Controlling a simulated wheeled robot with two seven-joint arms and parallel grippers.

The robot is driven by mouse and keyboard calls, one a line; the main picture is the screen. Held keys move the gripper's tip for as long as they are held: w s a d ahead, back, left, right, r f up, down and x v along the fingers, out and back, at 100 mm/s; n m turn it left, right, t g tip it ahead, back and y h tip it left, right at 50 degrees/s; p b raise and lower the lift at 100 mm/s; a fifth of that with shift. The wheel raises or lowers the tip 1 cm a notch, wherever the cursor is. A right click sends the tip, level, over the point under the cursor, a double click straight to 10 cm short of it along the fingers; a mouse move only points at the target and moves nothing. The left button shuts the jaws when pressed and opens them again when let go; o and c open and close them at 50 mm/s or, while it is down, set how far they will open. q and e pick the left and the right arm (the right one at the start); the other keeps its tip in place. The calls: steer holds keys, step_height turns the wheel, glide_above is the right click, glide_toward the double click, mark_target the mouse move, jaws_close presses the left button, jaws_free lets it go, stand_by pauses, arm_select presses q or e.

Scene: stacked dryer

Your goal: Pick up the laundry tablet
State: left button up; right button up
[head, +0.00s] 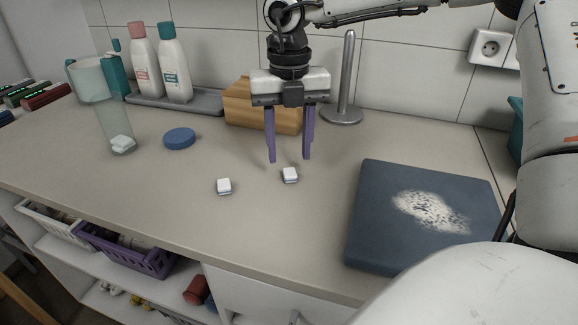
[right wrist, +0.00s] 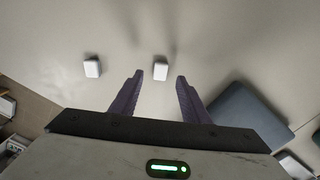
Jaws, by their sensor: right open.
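Two small white laundry tablets with bluish bases lie on the counter: one (head: 290,175) on the right and one (head: 224,186) on the left. My right gripper (head: 288,161) is open and empty, its two purple fingers pointing down above the counter near the right tablet. In the right wrist view, the right tablet (right wrist: 160,69) shows between and just beyond the fingertips (right wrist: 159,77), apart from both. The left tablet (right wrist: 92,68) lies outside the fingers on the left. Another white tablet (head: 122,144) sits at the bottom of a clear glass jar (head: 114,122). My left gripper is not in view.
A blue round lid (head: 180,138), a wooden block (head: 240,104), a metal stand (head: 342,112) and a grey tray (head: 205,101) with bottles stand behind. The counter's front edge is clear around the tablets.

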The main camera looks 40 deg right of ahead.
mark_target(290, 172)
step_height(290, 172, down, 4)
steer(key=shift+f, duration=0.2)
steer(key=shift+c, duration=0.4)
jaws_close()
steer(key=shift+r, duration=0.15)
